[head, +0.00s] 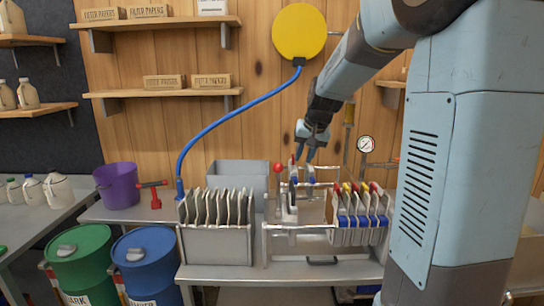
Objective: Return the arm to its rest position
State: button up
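My arm comes in from the upper right and hangs bent over the bench. My gripper (304,157) points down above the metal filter press rack (300,228). Its two fingers look apart, with nothing visible between them. The fingertips are close above plates with blue and red parts at the rack's left end (291,198). I cannot tell whether they touch.
More plates with blue, yellow and red parts (361,222) hang at the rack's right. A grey bin of plates (218,244) stands left, beside a blue hose (235,112). A pressure gauge (366,144) is right of my gripper. Shelves (165,92) line the wooden wall.

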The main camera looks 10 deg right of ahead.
jog(key=s+a+r+n, duration=0.1)
jog(key=s+a, duration=0.1)
jog(key=s, duration=1.3)
jog(key=s+a+r+n+h, duration=0.1)
jog(key=s+a+n, duration=0.1)
jog(key=s, duration=1.4)
jog(key=shift+a+t, duration=0.4)
jog(key=shift+a, duration=0.15)
